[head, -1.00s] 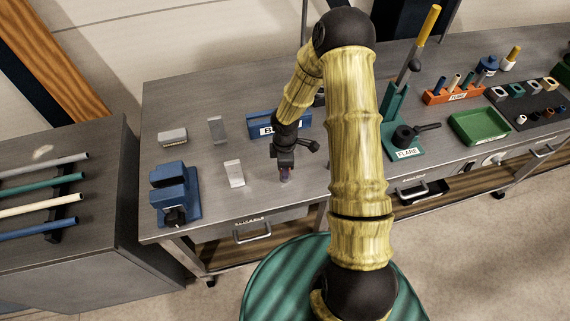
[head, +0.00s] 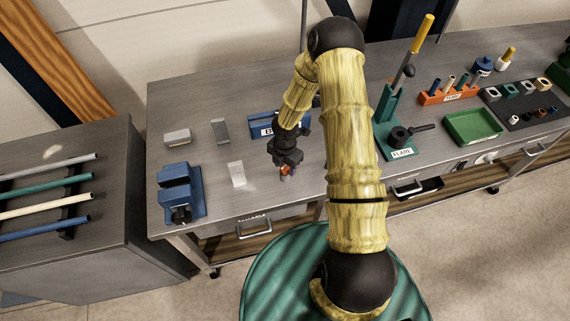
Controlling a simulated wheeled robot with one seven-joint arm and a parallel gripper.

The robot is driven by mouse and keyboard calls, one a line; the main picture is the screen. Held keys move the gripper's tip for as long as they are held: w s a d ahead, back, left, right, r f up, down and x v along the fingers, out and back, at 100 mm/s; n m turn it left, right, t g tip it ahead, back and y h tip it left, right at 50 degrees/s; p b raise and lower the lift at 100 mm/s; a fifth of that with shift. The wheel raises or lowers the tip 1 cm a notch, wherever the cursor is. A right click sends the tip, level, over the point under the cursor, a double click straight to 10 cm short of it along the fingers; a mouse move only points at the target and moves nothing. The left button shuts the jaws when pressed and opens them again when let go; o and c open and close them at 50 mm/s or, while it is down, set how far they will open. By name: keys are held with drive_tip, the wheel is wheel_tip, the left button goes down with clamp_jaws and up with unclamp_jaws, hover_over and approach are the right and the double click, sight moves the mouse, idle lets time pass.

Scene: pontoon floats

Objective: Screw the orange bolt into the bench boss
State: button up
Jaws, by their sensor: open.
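A small orange piece (head: 287,169), which looks like the orange bolt, stands near the front edge of the bench, directly below my gripper. A small pale shape shows at its foot, perhaps the boss; it is too small to tell how deep the bolt sits. My gripper (head: 286,161) points down, just above or around the top of the orange piece. It is open. Whether the fingers touch the bolt cannot be told, as the gripper partly covers it.
A labelled blue block (head: 266,124) is behind my gripper, partly covered by my arm. At right are a green flare tool (head: 388,120), a green tray (head: 473,126) and an orange rack (head: 448,95).

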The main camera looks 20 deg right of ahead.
drive_tip(key=n+p, duration=0.1)
drive_tip(key=n, duration=0.1)
drive_tip(key=shift+r+n+p, duration=0.25)
drive_tip(key=shift+n+p, duration=0.15)
drive_tip(key=shift+f+n+p, duration=0.1)
drive_tip(key=shift+n+p, duration=0.2)
drive_tip(key=shift+n, duration=0.3)
drive_tip(key=shift+f, duration=0.2)
drive_tip(key=c, duration=0.8)
drive_tip(key=shift+f+m+b, duration=0.2)
drive_tip(key=shift+m+b, duration=0.7)
drive_tip(key=m+b, duration=0.2)
drive_tip(key=m, duration=0.4)
drive_tip(key=shift+m+b, duration=0.3)
drive_tip(key=m, duration=0.3)
drive_tip(key=shift+r+b, duration=0.2)
drive_tip(key=shift+b, duration=0.1)
